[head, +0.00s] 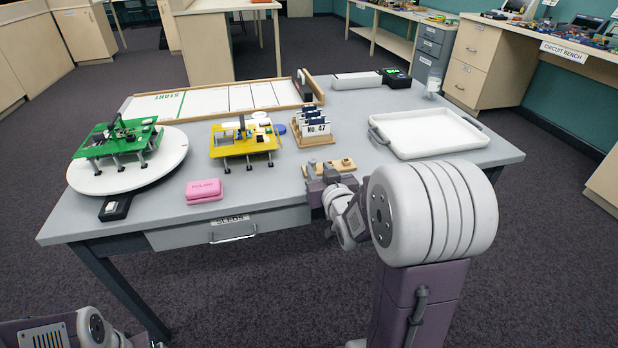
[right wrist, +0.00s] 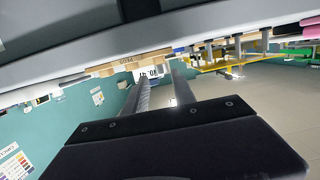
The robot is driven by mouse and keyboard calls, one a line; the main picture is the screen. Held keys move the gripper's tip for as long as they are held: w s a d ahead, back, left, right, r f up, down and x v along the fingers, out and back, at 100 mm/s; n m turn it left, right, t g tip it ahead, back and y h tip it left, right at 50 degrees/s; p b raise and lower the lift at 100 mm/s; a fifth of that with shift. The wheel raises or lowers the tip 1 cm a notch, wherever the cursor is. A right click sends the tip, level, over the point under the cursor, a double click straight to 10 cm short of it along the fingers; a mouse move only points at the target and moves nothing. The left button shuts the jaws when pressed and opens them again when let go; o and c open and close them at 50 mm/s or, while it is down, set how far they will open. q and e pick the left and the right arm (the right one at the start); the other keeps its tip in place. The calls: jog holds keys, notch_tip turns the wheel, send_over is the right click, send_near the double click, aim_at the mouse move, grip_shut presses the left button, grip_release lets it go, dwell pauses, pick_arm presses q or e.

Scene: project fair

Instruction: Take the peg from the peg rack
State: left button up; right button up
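The peg rack (head: 340,166) is a small wooden block at the table's front edge, with low pegs on top; my right gripper partly covers its front. It also shows in the right wrist view (right wrist: 128,64), where the picture is turned over. My right gripper (head: 318,178) is just in front of the rack, near the table edge. In the right wrist view its two fingers (right wrist: 160,86) stand apart with nothing seen between them, pointing toward the rack. Single pegs are too small to make out clearly. My left gripper is not in view; part of my left arm shows at bottom left.
Behind the rack stands a wooden card holder marked No. 47 (head: 316,133). A white tray (head: 430,150) is at right. A yellow model (head: 243,148), a pink block (head: 204,191) and a white turntable (head: 90,183) with a green model are at left. A drawer (head: 228,227) is below.

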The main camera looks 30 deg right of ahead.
aim_at(311, 159)
jog(key=shift+f, duration=0.2)
jog(key=b+x, duration=0.1)
jog(key=x, duration=0.2)
jog(key=shift+w+d+f, duration=0.1)
jog(key=shift+w, duration=0.1)
jog(key=b+x, duration=0.1)
jog(key=x, duration=0.4)
jog(key=shift+w+b, duration=0.35)
jog(key=shift+b, duration=0.05)
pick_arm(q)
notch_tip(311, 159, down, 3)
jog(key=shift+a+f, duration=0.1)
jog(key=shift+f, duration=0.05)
pick_arm(e)
jog(key=shift+r, duration=0.25)
grip_shut()
